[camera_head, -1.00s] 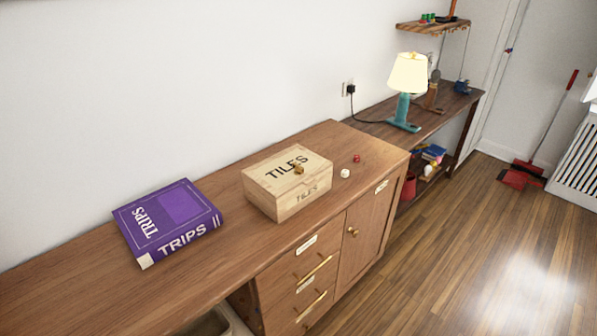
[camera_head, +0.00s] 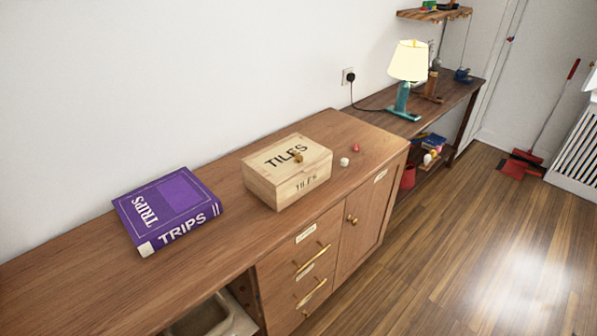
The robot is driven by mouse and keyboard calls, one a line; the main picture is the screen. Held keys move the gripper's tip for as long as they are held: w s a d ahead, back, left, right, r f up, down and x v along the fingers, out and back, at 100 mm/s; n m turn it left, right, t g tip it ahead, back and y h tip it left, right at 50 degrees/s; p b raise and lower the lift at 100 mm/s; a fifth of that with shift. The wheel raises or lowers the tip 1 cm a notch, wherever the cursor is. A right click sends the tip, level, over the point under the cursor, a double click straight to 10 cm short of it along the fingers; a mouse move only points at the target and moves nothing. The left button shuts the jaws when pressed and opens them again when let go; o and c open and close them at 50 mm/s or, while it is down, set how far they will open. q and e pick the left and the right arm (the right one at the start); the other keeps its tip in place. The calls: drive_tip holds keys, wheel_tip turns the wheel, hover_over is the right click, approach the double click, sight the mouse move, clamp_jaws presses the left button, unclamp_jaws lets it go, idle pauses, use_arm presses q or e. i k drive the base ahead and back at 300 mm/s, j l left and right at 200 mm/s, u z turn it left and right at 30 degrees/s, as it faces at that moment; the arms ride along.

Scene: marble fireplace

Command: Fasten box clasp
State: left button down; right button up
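A pale wooden box (camera_head: 276,188) marked "TILES" on its lid and front sits on the brown wooden cabinet top (camera_head: 230,240). Its lid looks closed. Neither of my grippers is in view.
A purple "TRIPS" book (camera_head: 168,212) lies left of the box. A white die (camera_head: 344,162) and a red die (camera_head: 356,147) lie to its right. A lit lamp (camera_head: 408,75) stands on a lower table behind. The front left cabinet top is clear.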

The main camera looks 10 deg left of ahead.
sight(298, 158)
drive_tip(key=i+l+u, duration=0.15)
drive_tip(key=l, duration=0.15)
drive_tip(key=i+l+u, duration=0.3)
drive_tip(key=l, duration=0.3)
drive_tip(key=l+u, duration=0.15)
drive_tip(key=l, duration=0.15)
